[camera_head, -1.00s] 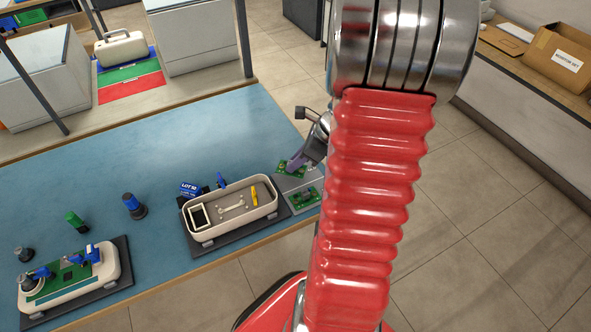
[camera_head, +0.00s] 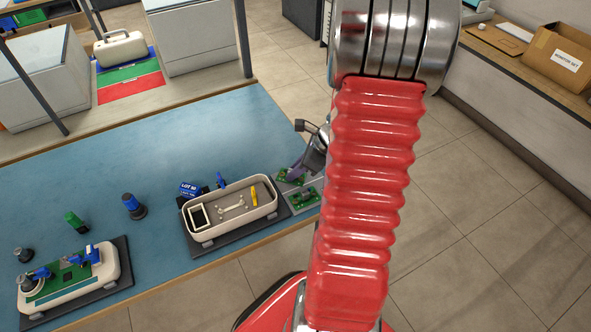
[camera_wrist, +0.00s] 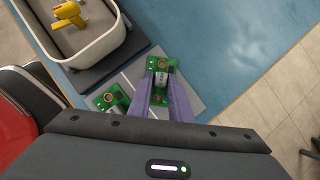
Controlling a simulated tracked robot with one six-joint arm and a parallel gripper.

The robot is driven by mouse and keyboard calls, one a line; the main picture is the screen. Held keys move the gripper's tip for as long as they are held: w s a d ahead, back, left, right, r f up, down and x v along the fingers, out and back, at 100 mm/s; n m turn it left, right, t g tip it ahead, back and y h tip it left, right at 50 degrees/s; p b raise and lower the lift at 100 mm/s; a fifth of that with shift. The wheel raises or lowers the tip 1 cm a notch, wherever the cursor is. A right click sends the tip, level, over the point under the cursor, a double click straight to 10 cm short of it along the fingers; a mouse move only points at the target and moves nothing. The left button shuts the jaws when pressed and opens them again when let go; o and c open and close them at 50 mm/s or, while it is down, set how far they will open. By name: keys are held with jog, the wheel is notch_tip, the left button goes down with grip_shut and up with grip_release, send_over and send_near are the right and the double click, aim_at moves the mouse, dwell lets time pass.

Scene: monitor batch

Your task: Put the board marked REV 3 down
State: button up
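My gripper (camera_wrist: 163,82) has its two purple fingers closed on the middle of a green board (camera_wrist: 151,64), on either side of a pale part. In the head view my gripper (camera_head: 294,174) and this board (camera_head: 283,179) are at the back part of a grey plate (camera_head: 313,207). The board is over that plate, low; I cannot tell whether it touches it. A second green board (camera_wrist: 105,99) lies on the plate (camera_wrist: 190,87) beside it, and shows in the head view (camera_head: 303,197). The REV marking is too small to read on either board.
A cream tray (camera_wrist: 105,49) with a yellow tool (camera_wrist: 68,12) stands beside the plate. The head view shows this tray (camera_head: 207,236), a blue LOT block (camera_head: 190,188), and another cream unit (camera_head: 108,272) at the left. The blue mat (camera_head: 210,130) behind is clear.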

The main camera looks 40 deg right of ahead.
jog(key=o, duration=0.3)
jog(key=shift+r, duration=0.1)
jog(key=v, duration=1.2)
jog(key=shift+a, duration=0.1)
dwell(0.5)
jog(key=s+a+r+n+h, duration=0.1)
jog(key=a+r+n, duration=0.3)
jog(key=a+n, duration=0.6)
jog(key=s+a+r+n+h, duration=0.1)
jog(key=a+r+n, duration=0.4)
jog(key=a+n, duration=0.5)
jog(key=s+a+r+n+h, duration=0.1)
jog(key=a+r+n, duration=0.3)
jog(key=a+n, duration=0.6)
jog(key=shift+s+r, duration=0.2)
jog(key=shift+r, duration=0.1)
